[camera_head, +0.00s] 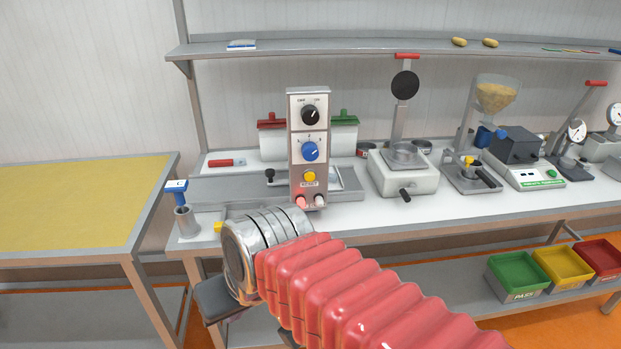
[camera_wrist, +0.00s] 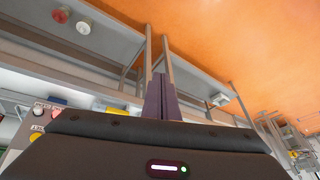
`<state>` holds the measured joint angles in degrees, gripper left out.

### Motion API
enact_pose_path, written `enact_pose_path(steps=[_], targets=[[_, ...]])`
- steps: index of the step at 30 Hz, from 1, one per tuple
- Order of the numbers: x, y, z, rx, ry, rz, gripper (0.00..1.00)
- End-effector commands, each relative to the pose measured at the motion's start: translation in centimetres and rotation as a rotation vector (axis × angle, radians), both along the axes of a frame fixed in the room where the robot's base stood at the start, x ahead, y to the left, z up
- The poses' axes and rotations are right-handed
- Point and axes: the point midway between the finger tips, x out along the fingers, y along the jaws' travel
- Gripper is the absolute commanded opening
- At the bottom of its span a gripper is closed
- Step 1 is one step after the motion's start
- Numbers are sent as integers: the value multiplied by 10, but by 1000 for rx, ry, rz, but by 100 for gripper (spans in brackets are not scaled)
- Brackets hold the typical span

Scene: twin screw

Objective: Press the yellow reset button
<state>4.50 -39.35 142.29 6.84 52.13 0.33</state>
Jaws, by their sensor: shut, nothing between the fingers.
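The yellow reset button (camera_head: 309,176) is on the front of an upright grey control panel (camera_head: 294,170) in the head view. It sits below a blue knob (camera_head: 310,151) and above a red lamp (camera_head: 301,202) and a white lamp (camera_head: 320,201). The panel also shows tilted at the lower left of the wrist view, with the yellow button (camera_wrist: 38,138) near my gripper's dark body. My gripper (camera_wrist: 160,95) is shut and empty, its fingers together, apart from the panel. In the head view my arm hides the fingers.
The white bench holds a press (camera_head: 405,170), a hopper machine (camera_head: 495,95) and a blue-handled tool in a metal cup (camera_head: 184,222) at the left. Green (camera_head: 516,276), yellow and red trays stand on the lower shelf. A yellow-topped table (camera_head: 80,205) is at the left.

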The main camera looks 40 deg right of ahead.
Motion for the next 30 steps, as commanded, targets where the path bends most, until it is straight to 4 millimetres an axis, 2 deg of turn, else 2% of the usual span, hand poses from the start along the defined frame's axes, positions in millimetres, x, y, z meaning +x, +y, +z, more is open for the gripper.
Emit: enact_pose_path(steps=[10, 17, 23, 26, 30], targets=[[33, -20, -14, 338, 66, -298, 0], [62, -52, -13, 572, 43, -508, 0], [87, -97, -9, 771, -22, -696, 0], [97, -126, -6, 867, -70, -791, 0], [107, -174, -2, 998, -156, -926, 0]])
